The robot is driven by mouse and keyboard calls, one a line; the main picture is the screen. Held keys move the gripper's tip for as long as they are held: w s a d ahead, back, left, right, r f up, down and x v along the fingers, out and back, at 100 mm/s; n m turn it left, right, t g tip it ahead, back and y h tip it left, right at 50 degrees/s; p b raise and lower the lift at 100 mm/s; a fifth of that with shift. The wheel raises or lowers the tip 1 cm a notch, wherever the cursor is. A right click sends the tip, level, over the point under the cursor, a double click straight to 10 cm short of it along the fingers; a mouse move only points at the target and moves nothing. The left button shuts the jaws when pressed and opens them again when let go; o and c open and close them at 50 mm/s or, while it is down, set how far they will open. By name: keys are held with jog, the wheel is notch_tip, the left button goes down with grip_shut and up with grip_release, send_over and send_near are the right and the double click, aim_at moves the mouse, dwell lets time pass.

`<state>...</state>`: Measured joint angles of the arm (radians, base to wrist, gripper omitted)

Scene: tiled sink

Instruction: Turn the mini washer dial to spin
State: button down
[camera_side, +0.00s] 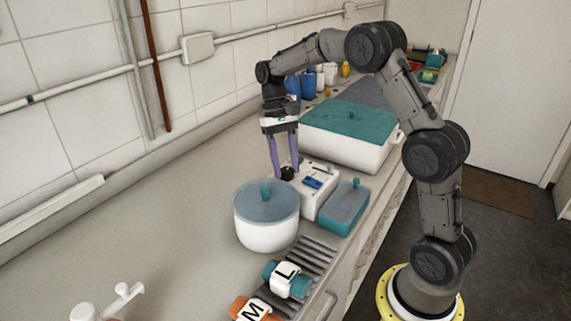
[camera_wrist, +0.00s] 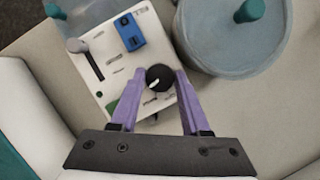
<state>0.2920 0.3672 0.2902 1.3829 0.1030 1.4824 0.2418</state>
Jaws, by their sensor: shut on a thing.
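The mini washer (camera_side: 318,186) is a small white box on the counter, with a blue part (camera_side: 312,183) on its top. Its black round dial (camera_wrist: 160,78) has a white pointer mark and shows in the wrist view; in the side view the dial (camera_side: 287,173) is small and dark. My gripper (camera_side: 284,172) points down over the washer. In the wrist view its purple fingers (camera_wrist: 160,85) are shut on the dial, one on each side. The dial's printed labels are too small to read, and its lower edge is close to the fingers.
A white pot with a blue-grey lid (camera_side: 266,229) stands in front of the washer. A teal lidded box (camera_side: 344,207) is at its right. A large white tub with a teal lid (camera_side: 350,150) stands behind.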

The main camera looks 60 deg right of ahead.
jog(key=shift+m, duration=0.4)
jog(key=shift+c, duration=1.9)
grip_release()
jog(key=v, duration=1.4)
jog(key=shift+s+d, duration=0.15)
jog(key=shift+s, duration=0.1)
